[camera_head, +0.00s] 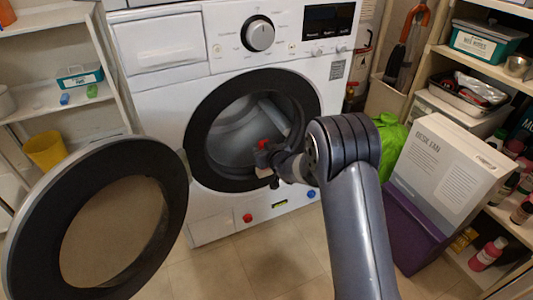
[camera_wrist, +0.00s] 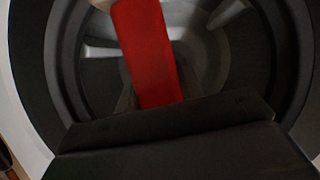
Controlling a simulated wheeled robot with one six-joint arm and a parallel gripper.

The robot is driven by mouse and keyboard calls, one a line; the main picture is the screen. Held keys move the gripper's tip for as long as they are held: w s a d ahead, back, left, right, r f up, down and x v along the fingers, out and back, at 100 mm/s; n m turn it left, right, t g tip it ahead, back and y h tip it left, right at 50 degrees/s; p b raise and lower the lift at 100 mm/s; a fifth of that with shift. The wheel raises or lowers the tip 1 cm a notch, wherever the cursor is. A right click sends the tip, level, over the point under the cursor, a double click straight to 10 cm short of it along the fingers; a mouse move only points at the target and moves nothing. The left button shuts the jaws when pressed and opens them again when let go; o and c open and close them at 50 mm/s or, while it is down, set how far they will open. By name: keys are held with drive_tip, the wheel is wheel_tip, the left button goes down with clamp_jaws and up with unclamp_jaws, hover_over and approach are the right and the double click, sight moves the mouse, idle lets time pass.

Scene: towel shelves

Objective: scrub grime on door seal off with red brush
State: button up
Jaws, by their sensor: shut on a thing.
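The washing machine's round door (camera_head: 110,235) stands open to the left. The dark door seal (camera_head: 212,152) rings the drum opening, and it also fills the sides of the wrist view (camera_wrist: 289,60). My gripper (camera_head: 268,170) is at the opening, in front of the lower right part of the ring. It is shut on the red brush (camera_head: 263,144), which appears as a red block in the wrist view (camera_wrist: 148,50). The brush points toward the drum. I cannot tell whether it touches the seal. No grime can be made out on the seal.
A desk fan box (camera_head: 445,170) stands on a purple bin (camera_head: 412,235) at the right, near a shelf of bottles. A left shelf holds a yellow bucket (camera_head: 45,151). A red knob (camera_head: 247,218) and a blue knob (camera_head: 311,194) sit low on the machine.

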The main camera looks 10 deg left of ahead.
drive_tip(key=w+a+p, duration=0.4)
drive_tip(key=w, duration=0.3)
drive_tip(key=shift+s+a+f+b, duration=0.1)
drive_tip(key=shift+f+b, duration=0.75)
drive_tip(key=shift+f, duration=0.3)
drive_tip(key=shift+s+f+b, duration=0.1)
drive_tip(key=shift+f+b, duration=0.75)
drive_tip(key=shift+f, duration=0.3)
drive_tip(key=shift+f+b, duration=0.45)
drive_tip(key=shift+f, duration=0.15)
drive_tip(key=shift+r, duration=0.1)
drive_tip(key=shift+s+a+r+b, duration=0.15)
drive_tip(key=shift+s+a+b, duration=0.4)
drive_tip(key=shift+a, duration=0.3)
idle(0.5)
